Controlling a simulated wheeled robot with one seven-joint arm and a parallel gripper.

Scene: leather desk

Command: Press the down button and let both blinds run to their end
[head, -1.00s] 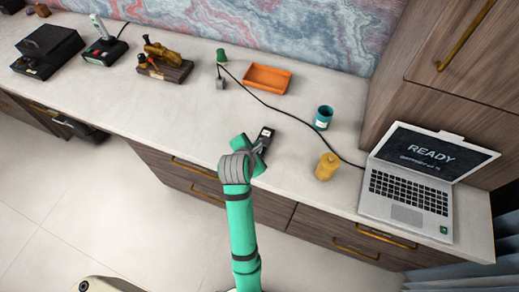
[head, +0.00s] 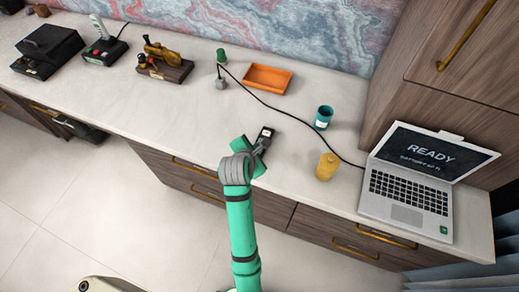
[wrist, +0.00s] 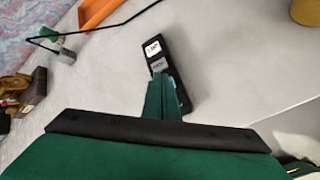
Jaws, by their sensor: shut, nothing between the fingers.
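A small black control (head: 266,132) with two pale labelled keys lies on the pale desk top, in front of the orange tray. In the wrist view the control (wrist: 168,38) shows one white key and one greyer key; I cannot read their labels surely. My gripper (head: 260,146) is shut and empty, at the control's near end. In the wrist view the closed fingertips (wrist: 160,80) reach over the control's near part, close to the greyer key. I cannot tell whether they touch it. No blinds are plainly in view.
An orange tray (head: 267,79), a teal cup (head: 323,118), a yellow container (head: 327,167) and an open laptop (head: 420,180) reading READY stand around. A black cable (head: 275,108) crosses the desk. A model engine (head: 164,64) stands left.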

